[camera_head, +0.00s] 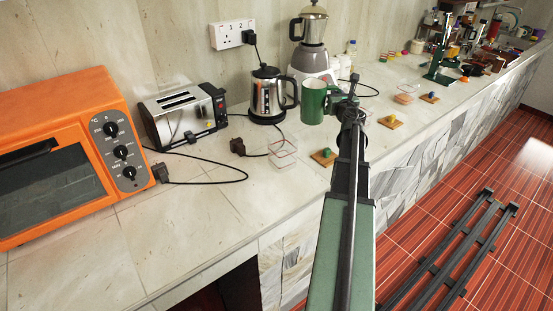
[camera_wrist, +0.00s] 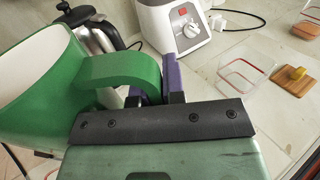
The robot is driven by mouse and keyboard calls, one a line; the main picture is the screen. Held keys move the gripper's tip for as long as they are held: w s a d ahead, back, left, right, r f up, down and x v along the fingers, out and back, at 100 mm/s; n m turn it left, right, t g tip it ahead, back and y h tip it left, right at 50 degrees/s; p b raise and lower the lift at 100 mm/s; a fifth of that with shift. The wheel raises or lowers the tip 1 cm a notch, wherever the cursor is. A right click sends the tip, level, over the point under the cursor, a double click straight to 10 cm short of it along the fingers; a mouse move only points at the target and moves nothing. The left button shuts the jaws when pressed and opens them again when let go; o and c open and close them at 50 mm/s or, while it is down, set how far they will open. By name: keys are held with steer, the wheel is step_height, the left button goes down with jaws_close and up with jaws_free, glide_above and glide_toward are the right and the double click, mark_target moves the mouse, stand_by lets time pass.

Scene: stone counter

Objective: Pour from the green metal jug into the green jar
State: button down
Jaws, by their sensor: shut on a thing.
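The green metal jug (camera_head: 313,103) is held by its handle and looks close to upright in the head view. In the wrist view the jug (camera_wrist: 45,75) fills the left side, its handle between the purple fingers. My gripper (camera_head: 343,102) is shut on the handle; it also shows in the wrist view (camera_wrist: 160,82). No jar with a green body shows. What the jug contains is hidden.
A kettle (camera_head: 267,95) and a white blender (camera_head: 312,55) stand behind the jug. A toaster (camera_head: 182,115) and an orange oven (camera_head: 75,155) are left. A lid with a yellow knob (camera_head: 390,121) and another clear jar (camera_head: 405,98) lie right. The front-left counter is clear.

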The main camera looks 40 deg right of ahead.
steer(key=s+a+f+m+h+b, duration=0.1)
steer(key=s+f+b, duration=0.4)
steer(key=s, duration=0.5)
step_height(320, 180, down, 2)
steer(key=shift+a+f+g, duration=0.15)
steer(key=shift+f+g, duration=0.1)
steer(key=shift+g, duration=0.05)
steer(key=shift+r, duration=0.15)
steer(key=w+a+r+n+p, duration=0.4)
steer(key=a+r+n+p, duration=0.1)
steer(key=n, duration=0.3)
steer(key=shift+a+r+n, duration=0.25)
steer(key=shift+r+n, duration=0.05)
steer(key=shift+r, duration=0.1)
steer(key=shift+w+a+r+n+p, duration=0.15)
steer(key=shift+a+r+n+p, duration=0.25)
steer(key=shift+p, duration=0.3)
steer(key=shift+w+a+r+n, duration=0.25)
steer(key=shift+w+a+n, duration=0.1)
steer(key=shift+n, duration=0.45)
stand_by(0.7)
